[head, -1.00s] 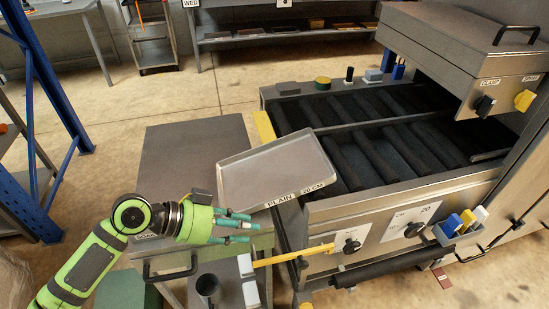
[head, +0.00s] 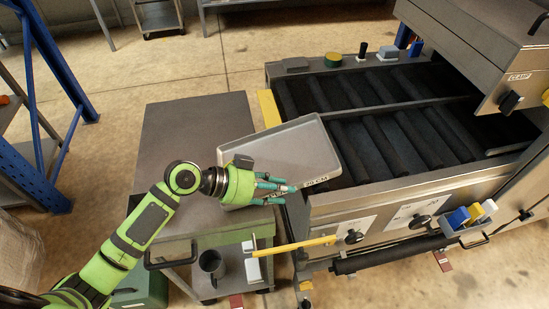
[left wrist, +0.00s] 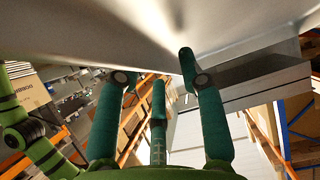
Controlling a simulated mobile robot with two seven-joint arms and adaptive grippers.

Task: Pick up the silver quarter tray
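The silver quarter tray (head: 285,143) is a shallow grey metal tray with a raised rim. It lies tilted, bridging the grey steel table and the edge of the roller machine. A label reading "CM" shows on its near rim, partly hidden by my fingers. My left gripper (head: 282,188) is at the tray's near edge, fingers spread and pointing right, covering part of the near rim. In the left wrist view, the teal fingers (left wrist: 155,110) are apart with nothing between them, and a broad grey surface fills the top. I cannot tell whether they touch the tray. My right gripper is not in view.
The steel table (head: 190,125) is clear left of the tray. The roller machine (head: 385,190) stands to the right, with a yellow bar (head: 293,246) and knobs in front. A dark cup (head: 211,264) stands on a lower shelf. A blue rack (head: 60,75) is at left.

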